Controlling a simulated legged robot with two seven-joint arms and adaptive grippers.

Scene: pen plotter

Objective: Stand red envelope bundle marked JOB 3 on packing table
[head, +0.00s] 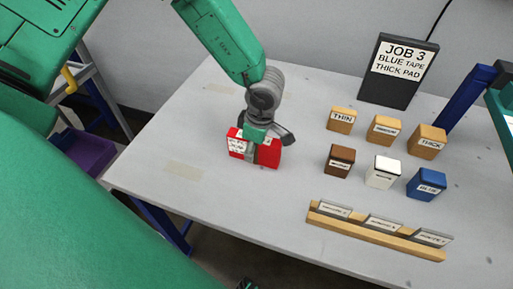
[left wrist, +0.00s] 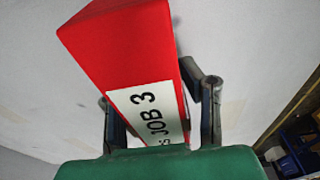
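The red envelope bundle (head: 267,153) is a thick red block with a white label. It is upright at the left part of the grey table (head: 215,205), low over or on the top; I cannot tell if its base touches. In the left wrist view the bundle (left wrist: 120,45) fills the middle and its label reads JOB 3. My left gripper (head: 262,145) comes down from above, with a finger on each side of the bundle. In the left wrist view the fingertips of my left gripper (left wrist: 148,90) appear to press on its sides. My right gripper is not in view.
A dark JOB 3 sign (head: 397,70) stands at the back. Several labelled wooden and coloured blocks (head: 385,130) and a wooden card rack (head: 375,232) occupy the right side. A purple bin (head: 92,152) sits left of the table. The table's front left is clear.

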